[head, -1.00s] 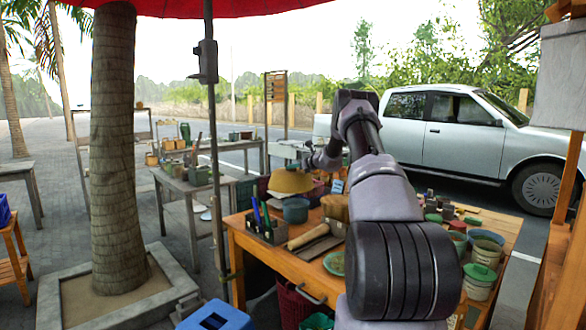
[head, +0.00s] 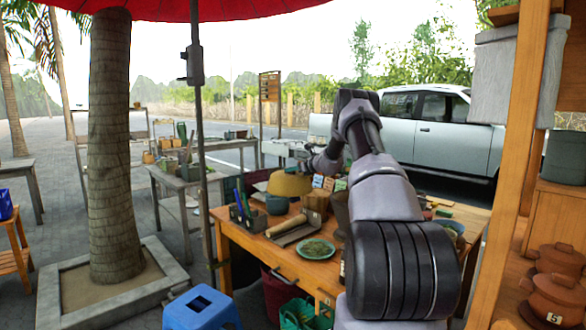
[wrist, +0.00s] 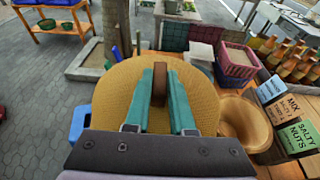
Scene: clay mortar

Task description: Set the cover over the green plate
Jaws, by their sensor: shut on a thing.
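The cover is a round, yellow-brown woven dome (wrist: 115,90) with a dark brown handle (wrist: 159,82) on top. My gripper (wrist: 164,84) is shut on this handle, with a teal finger on either side. In the head view the cover (head: 288,184) shows at the far end of the table, partly behind other things and my arm. I cannot tell how high its rim is above the table. The green plate (head: 317,249) lies uncovered near the table's front edge, left of my arm, with a greenish patterned inside. It is apart from the cover.
The wooden table (head: 255,248) also bears a rolling pin (head: 286,226), a dark pen box (head: 248,218), a blue-green bowl (head: 277,205) and small boxes. A blue stool (head: 202,308) and an umbrella pole (head: 203,150) stand at left. A wooden post (head: 520,150) rises at right.

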